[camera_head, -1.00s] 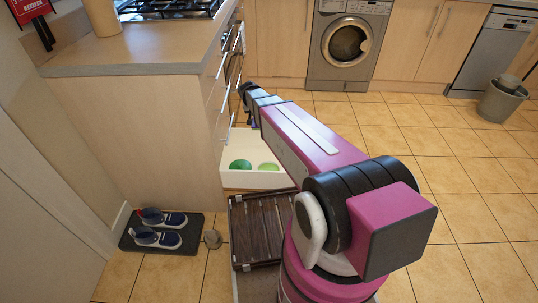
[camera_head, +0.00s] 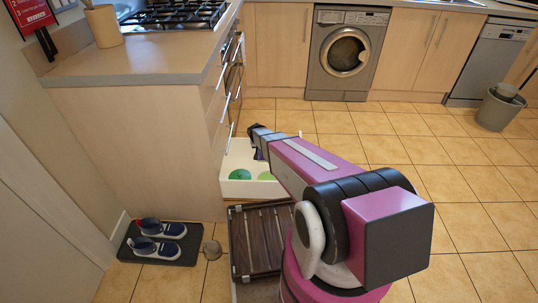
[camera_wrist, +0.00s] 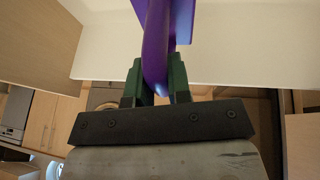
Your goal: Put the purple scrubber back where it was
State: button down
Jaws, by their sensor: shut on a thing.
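The purple scrubber (camera_wrist: 155,45) is between the two dark green fingers of my gripper (camera_wrist: 155,85) in the wrist view. My gripper is shut on its narrow part, and a wider purple part extends beyond the top of the picture. In the head view my gripper (camera_head: 257,147) is at the far end of my arm, over or beside the open white drawer (camera_head: 248,188). The scrubber cannot be made out clearly there. My arm hides the drawer's right part.
A green round thing (camera_head: 240,174) and a lighter green one (camera_head: 266,176) are in the drawer. A dark slatted crate (camera_head: 262,240) stands nearer on the floor. Shoes (camera_head: 160,235) lie on a dark mat (camera_head: 185,250) at left.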

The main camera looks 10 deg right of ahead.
jog(key=shift+w+d+f, duration=0.3)
jog(key=shift+d+f, duration=0.4)
jog(key=shift+f, duration=0.4)
jog(key=shift+w+d+f, duration=0.25)
jog(key=shift+d+f, duration=0.45)
jog(key=shift+f, duration=0.45)
jog(key=shift+w+d+f, duration=0.3)
jog(key=shift+d+f, duration=0.4)
jog(key=shift+f, duration=0.4)
jog(key=shift+f, duration=0.1)
jog(key=c, duration=1.1)
grip_release()
jog(key=shift+o, duration=0.2)
jog(key=v, duration=1.2)
jog(key=s+d+r+n+g+y, duration=0.1)
jog(key=s+r+g, duration=0.1)
jog(key=s+r, duration=0.7)
jog(key=s+d+r+g+y, duration=0.1)
jog(key=s+r+g, duration=0.1)
jog(key=s+r, duration=0.8)
jog(key=s, duration=0.7)
jog(key=shift+d+n+y, duration=0.25)
jog(key=shift+n+y, duration=0.05)
jog(key=shift+n, duration=0.1)
